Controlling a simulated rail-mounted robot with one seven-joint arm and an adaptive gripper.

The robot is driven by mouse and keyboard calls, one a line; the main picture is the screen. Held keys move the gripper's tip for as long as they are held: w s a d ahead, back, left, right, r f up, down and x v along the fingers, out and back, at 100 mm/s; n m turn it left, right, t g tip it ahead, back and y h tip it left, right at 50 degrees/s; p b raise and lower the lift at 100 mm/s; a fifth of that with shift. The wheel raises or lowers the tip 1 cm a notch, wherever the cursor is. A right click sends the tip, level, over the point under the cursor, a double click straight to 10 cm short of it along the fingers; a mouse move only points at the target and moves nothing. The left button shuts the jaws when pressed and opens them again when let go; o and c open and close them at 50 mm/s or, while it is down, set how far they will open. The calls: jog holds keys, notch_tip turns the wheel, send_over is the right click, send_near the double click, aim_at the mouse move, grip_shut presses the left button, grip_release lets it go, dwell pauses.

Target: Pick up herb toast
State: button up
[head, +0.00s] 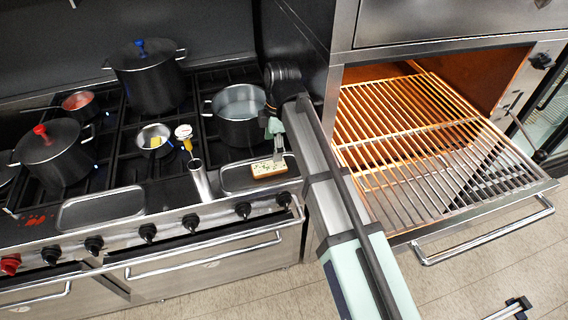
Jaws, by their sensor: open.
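The herb toast (269,169) is a small tan slice with a pale, green-flecked top. It lies at the right end of a shallow metal tray (232,182) on the front ledge of the stove. My gripper (277,148) points down just above and behind the toast, at its right end. It is open, and no object shows in it. The fingers are small in this view, and I cannot tell whether they touch the toast.
A grey pot (238,115) stands close behind and left of my gripper. An upright steel cylinder (200,181) stands left of the toast. An open oven with a pulled-out rack (420,150) is at right. A second shallow tray (102,208) lies on the left ledge.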

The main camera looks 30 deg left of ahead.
aim_at(269, 165)
jog(key=shift+s+a+f+p, duration=0.1)
jog(key=shift+s+f+p, duration=0.2)
jog(key=shift+f, duration=0.45)
jog(key=shift+s+a+f+p, duration=0.15)
jog(key=shift+f+p, duration=0.15)
jog(key=shift+f, duration=0.4)
jog(key=shift+s+f+p, duration=0.2)
jog(key=shift+f+p, duration=0.25)
jog(key=shift+f, duration=0.65)
jog(key=shift+s+f+p, duration=0.15)
jog(key=shift+f+p, duration=0.25)
jog(key=shift+f, duration=0.65)
jog(key=c, duration=1.4)
jog(key=shift+o, duration=0.2)
jog(key=shift+r, duration=0.1)
